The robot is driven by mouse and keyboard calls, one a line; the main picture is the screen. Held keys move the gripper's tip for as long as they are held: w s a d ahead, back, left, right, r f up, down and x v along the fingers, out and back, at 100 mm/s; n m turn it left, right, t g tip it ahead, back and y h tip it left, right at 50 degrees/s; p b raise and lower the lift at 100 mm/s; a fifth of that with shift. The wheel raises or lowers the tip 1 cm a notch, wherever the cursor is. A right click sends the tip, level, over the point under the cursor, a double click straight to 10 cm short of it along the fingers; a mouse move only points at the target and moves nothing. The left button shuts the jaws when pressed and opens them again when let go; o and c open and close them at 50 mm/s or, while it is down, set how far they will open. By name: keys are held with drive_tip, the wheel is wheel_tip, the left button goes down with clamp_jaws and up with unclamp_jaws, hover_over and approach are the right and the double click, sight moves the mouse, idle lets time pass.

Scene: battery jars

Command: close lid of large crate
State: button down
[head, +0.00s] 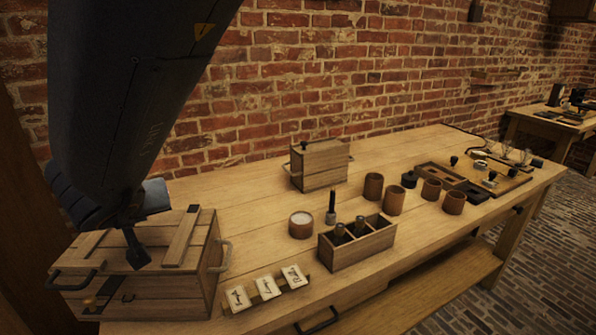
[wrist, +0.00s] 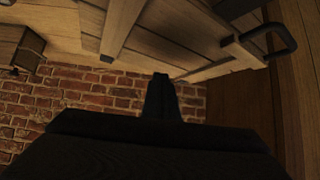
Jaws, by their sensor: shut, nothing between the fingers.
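The large wooden crate (head: 150,305) stands at the left end of the workbench, with dark metal handles on its sides. Its plank lid (head: 190,238) lies across the top and looks flat or nearly so; I cannot tell whether a small gap is left. My gripper (head: 138,258) is shut and empty, pointing down over the lid and hiding part of it; I cannot tell whether it touches. In the wrist view, the shut fingers (wrist: 160,95) show against the brick wall, with battened planks of the crate (wrist: 150,40) close by and a handle (wrist: 268,40) at the upper right.
A smaller lidded wooden box (head: 320,168) stands at the back of the bench (head: 420,150). A divided tray (head: 357,250) with dark jars, a round pot (head: 301,225), picture cards (head: 267,287) and several brown cups (head: 394,200) lie to the right. The brick wall (head: 330,60) is behind.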

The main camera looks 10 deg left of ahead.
sight(146, 231)
drive_tip(key=shift+s+d+f+t+y+b, duration=0.15)
drive_tip(key=shift+f+t+y+b, duration=0.2)
drive_tip(key=shift+f+b, duration=1.15)
drive_tip(key=shift+s+d+f+t+y+b, duration=0.15)
drive_tip(key=shift+f+t+y+b, duration=0.2)
drive_tip(key=shift+b, duration=2.1)
drive_tip(key=shift+r, duration=0.1)
